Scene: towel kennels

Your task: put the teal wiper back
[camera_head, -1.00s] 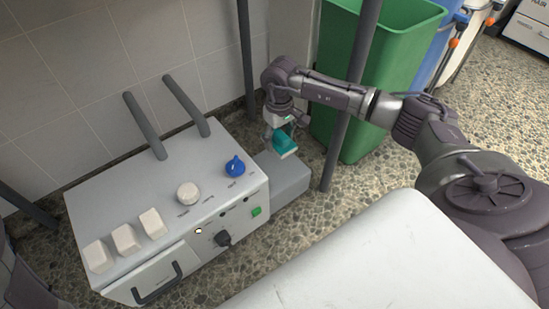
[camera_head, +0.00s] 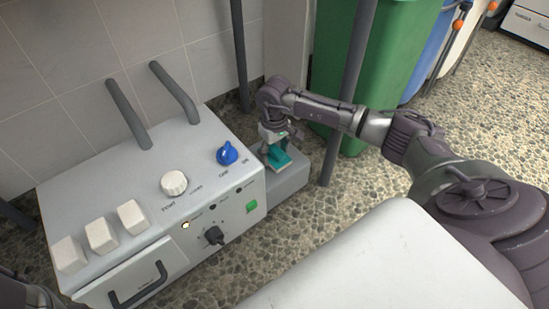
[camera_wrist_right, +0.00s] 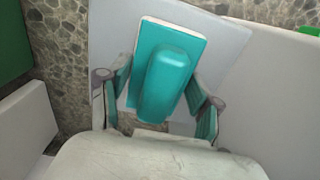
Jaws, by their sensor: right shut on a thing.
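The teal wiper (camera_head: 280,156) is a block with a raised teal grip and a thin pale layer along its edge. In the right wrist view the wiper (camera_wrist_right: 168,80) lies between the two fingers. My right gripper (camera_head: 276,145) is shut on its raised grip; the fingers also show in the right wrist view (camera_wrist_right: 160,100). The wiper is over the low grey ledge (camera_head: 288,185) at the right side of the white machine. I cannot tell whether it touches the ledge. My left gripper is not in view; only a dark part of my left arm shows at the lower left.
The white machine (camera_head: 150,195) has a blue knob (camera_head: 228,154), a white dial (camera_head: 174,183), several white blocks and two grey bars on top. A grey post (camera_head: 350,90) stands close to my right arm, before a green bin (camera_head: 400,60). Pebbled floor is free in front.

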